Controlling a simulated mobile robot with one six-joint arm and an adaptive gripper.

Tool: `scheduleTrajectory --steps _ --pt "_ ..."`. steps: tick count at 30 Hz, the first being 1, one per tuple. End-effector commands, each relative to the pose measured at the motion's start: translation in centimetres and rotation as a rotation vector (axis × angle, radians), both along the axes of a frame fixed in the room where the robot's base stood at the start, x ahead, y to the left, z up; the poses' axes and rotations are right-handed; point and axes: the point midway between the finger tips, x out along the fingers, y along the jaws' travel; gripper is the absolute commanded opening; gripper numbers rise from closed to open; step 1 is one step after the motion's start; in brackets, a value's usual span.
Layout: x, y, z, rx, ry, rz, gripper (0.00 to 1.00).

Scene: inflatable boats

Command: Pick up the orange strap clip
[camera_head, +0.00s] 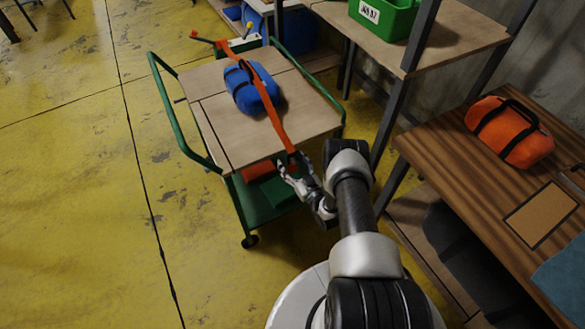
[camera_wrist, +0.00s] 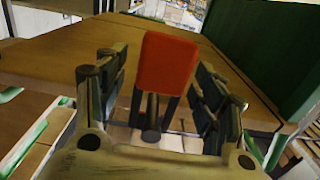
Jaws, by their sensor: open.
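An orange strap (camera_head: 270,108) runs over a blue bag (camera_head: 252,88) on the wooden top of a green trolley. Its near end hangs at the trolley's front edge, by my gripper (camera_head: 292,165). In the wrist view an orange-red clip (camera_wrist: 166,62) with dark prongs stands upright between my two open fingers. A gap shows on each side of it, and the jaws are not closed on it. The clip itself is too small to make out in the head view. The strap's far end lies near an orange-red piece (camera_head: 196,35) at the trolley's back.
The trolley top (camera_head: 215,110) is mostly bare around the bag. An orange bag (camera_head: 508,132) lies on a wooden table at right. A green crate (camera_head: 385,17) stands on a shelf behind, with dark posts near my arm. Yellow floor (camera_head: 70,200) is open at left.

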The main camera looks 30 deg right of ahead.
Motion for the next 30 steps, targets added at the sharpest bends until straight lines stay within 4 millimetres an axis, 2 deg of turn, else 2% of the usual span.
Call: scheduleTrajectory --steps 4,26,30 --pt "-0.03 -0.02 0.10 0.000 -0.001 0.000 0.62" --pt "-0.06 -0.01 0.08 -0.001 -0.001 0.000 0.13" --pt "-0.05 -0.02 0.11 -0.001 -0.002 0.000 0.12"
